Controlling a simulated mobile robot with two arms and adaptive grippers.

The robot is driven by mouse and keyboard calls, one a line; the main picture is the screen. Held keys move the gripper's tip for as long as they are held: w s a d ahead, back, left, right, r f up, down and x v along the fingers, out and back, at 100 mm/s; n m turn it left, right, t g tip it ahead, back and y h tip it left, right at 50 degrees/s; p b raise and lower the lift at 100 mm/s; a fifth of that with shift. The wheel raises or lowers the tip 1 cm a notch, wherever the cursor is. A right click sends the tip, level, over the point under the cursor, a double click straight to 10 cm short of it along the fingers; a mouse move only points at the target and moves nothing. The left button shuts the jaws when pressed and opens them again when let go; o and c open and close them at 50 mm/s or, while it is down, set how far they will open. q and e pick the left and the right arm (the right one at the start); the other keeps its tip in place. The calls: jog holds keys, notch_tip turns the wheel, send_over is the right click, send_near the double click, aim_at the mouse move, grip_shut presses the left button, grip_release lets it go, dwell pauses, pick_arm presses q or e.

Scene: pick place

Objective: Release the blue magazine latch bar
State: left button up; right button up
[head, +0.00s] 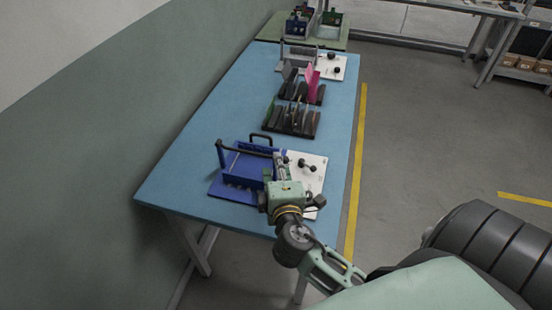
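A blue magazine (236,166) stands on the near part of the blue table. A dark bar (245,151), which looks like its latch bar, runs across its top, with a black handle (262,137) behind. My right gripper (279,160) reaches in from the lower right, with its fingers pointing away from me at the magazine's right end. The fingers are close to the right end of the bar. I cannot tell whether they touch it or how far apart they are. My wrist hides the magazine's near right corner. My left gripper is not in view.
A white plate with black knobs (312,172) lies right of the magazine. Dark racks (291,122) with upright pieces stand farther back. The blue table (185,165) is clear to the left. A grey-green wall borders it on the left; floor is open on the right.

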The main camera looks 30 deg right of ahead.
jog(key=shift+x, duration=0.8)
jog(key=shift+w+d+f, duration=0.1)
jog(key=shift+w+d, duration=0.05)
jog(key=shift+w, duration=0.2)
jog(key=shift+w+d, duration=0.1)
jog(key=shift+w, duration=0.05)
jog(key=c, duration=0.3)
jog(key=shift+c, duration=1.2)
grip_shut()
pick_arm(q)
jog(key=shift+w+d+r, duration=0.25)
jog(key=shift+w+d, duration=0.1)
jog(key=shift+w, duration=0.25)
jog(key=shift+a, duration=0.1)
pick_arm(e)
jog(key=shift+f, duration=0.1)
